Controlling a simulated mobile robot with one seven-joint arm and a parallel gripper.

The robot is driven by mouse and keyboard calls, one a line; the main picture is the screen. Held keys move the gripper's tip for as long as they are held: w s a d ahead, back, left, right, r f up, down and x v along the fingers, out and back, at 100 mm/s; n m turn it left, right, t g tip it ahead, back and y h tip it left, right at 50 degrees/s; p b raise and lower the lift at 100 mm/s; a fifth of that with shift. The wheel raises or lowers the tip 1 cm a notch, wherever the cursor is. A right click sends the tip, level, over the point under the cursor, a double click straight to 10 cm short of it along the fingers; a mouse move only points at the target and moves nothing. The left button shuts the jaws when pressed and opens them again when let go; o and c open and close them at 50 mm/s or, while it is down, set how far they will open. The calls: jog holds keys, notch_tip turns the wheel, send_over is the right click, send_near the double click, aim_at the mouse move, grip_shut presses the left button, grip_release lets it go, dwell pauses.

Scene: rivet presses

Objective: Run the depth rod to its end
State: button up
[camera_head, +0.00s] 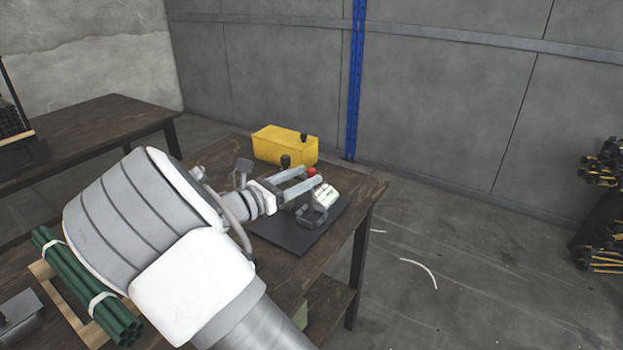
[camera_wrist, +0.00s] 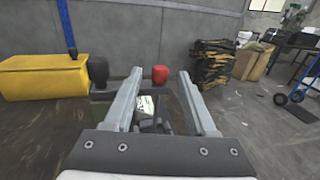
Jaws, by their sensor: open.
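The rivet press sits on a dark base plate (camera_head: 282,236) on the wooden table. My gripper (camera_head: 312,176) is open and reaches over the press from the left. In the wrist view, the red knob (camera_wrist: 160,74) shows between the two fingertips, with a gap on each side. The black knob (camera_wrist: 98,70) is left of the left finger. The gripper holds nothing. I cannot tell which part is the depth rod; the lower press is largely hidden by my fingers.
Green tubes (camera_head: 80,287) lie on a wooden rack at lower left. The table's right edge (camera_head: 372,205) is close to the press. Dark bundled stock (camera_head: 603,165) stands far right; the floor between is mostly open.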

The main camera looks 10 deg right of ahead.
jog(key=shift+x, duration=1.4)
grip_shut()
dwell(0.4)
